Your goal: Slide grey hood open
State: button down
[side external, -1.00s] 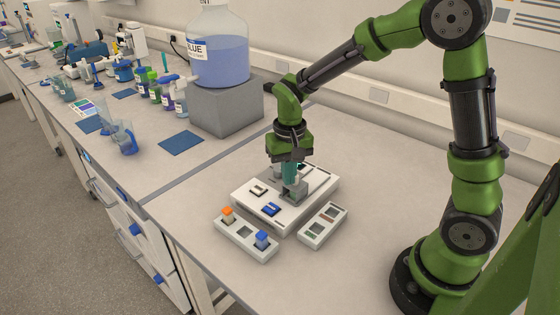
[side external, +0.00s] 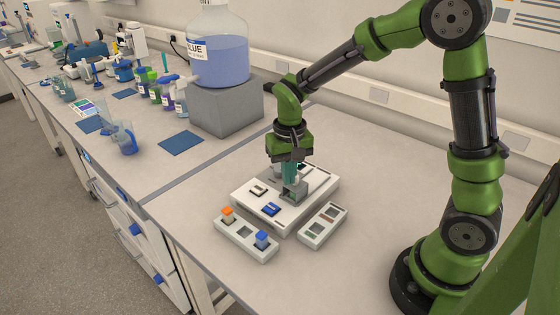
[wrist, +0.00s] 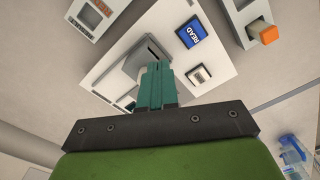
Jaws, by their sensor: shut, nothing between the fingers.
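The grey hood (side external: 297,189) is a small block on top of the white device (side external: 288,220). In the wrist view the hood (wrist: 137,56) shows just beyond the fingertips. My gripper (side external: 290,181) points down at the hood from above, its teal fingers shut with nothing between them. In the wrist view the fingers (wrist: 155,75) lie against or very near the hood's side; contact is hard to tell. The fingers and hand hide part of the hood and the device top behind it.
A blue READ button (side external: 271,209) and a pale button (side external: 258,190) sit on the device. In front is a holder (side external: 246,245) with an orange-capped and a blue-capped cuvette. Another holder (side external: 323,225) stands at right. A grey block (side external: 227,105) bears a large blue bottle behind.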

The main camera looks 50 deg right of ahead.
aim_at(296, 181)
jog(key=shift+f, duration=0.1)
jog(key=shift+s+f, duration=0.1)
jog(key=shift+f, duration=1.65)
jog(key=shift+a, duration=0.1)
jog(key=shift+d, duration=1.4)
jog(key=shift+a, duration=0.75)
jog(key=shift+d+r, duration=0.1)
jog(key=shift+r, duration=3.55)
